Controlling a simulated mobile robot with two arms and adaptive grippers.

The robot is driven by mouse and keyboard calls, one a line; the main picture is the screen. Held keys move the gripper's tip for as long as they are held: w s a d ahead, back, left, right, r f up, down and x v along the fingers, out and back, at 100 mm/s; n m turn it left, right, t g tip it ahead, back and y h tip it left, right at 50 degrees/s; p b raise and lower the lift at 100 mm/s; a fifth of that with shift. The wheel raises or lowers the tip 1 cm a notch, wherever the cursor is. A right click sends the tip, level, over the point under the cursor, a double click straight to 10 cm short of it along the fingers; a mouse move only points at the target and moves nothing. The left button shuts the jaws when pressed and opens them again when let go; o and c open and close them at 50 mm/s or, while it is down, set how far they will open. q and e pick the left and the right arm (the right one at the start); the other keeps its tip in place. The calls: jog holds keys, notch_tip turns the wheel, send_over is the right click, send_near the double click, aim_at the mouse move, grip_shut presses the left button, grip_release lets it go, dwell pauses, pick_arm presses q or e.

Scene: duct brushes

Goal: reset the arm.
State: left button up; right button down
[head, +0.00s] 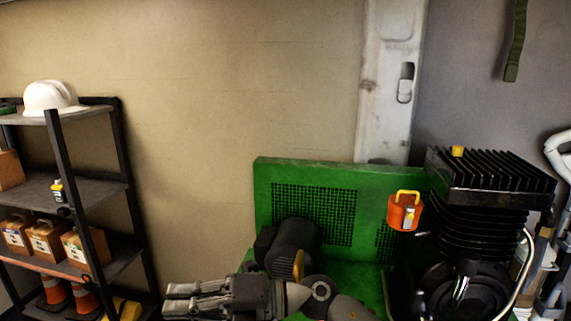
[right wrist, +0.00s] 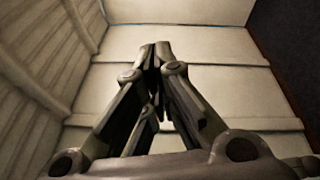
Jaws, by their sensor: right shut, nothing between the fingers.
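My right gripper (head: 185,297) shows at the bottom of the head view, with its fingers pointing left. In the right wrist view its fingers (right wrist: 153,60) come together at the tips, shut with nothing between them. In the head view the gripper is in front of and to the left of a green machine (head: 370,185). My left gripper does not show in either view.
A black finned compressor block (head: 488,180) stands on the green machine, with an orange container (head: 405,212) beside it. At the left is a shelf rack (head: 90,190) with a white hard hat (head: 52,97), boxes and orange cones. Bare wall (head: 200,120) lies between.

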jog(key=w+d+r+m+t+h, duration=0.15)
jog(key=w+d+m+t, duration=0.25)
jog(key=d+m+t, duration=0.5)
jog(key=w+d+r+m+t+h, duration=0.15)
jog(key=w+d+m+t, duration=0.25)
jog(key=m+t, duration=0.75)
jog(key=s+d+f+m+g+h, duration=0.2)
jog(key=d+f+m+h, duration=0.5)
jog(key=d+f, duration=0.25)
jog(key=s+d+f+m+g+h, duration=0.3)
jog(key=d+f+m+h, duration=0.45)
jog(key=f, duration=0.35)
jog(key=s+d+f+m+g, duration=0.15)
jog(key=s+f+g, duration=0.25)
jog(key=s, duration=0.4)
jog(key=s+d+f+g, duration=0.3)
jog(key=s+f, duration=0.2)
jog(key=s, duration=0.3)
jog(key=s+d+f+m+g, duration=0.1)
jog(key=s+d+f+g, duration=0.25)
jog(key=s, duration=0.45)
notch_tip(320, 180, down, 25)
jog(key=g, duration=0.1)
jog(key=s+d+f+g, duration=0.1)
jog(key=s+d+f, duration=0.1)
jog(key=s+f, duration=1.5)
jog(key=shift+s+d+f+h, duration=0.15)
jog(key=shift+s+f+h, duration=0.15)
jog(key=shift+f+h, duration=0.25)
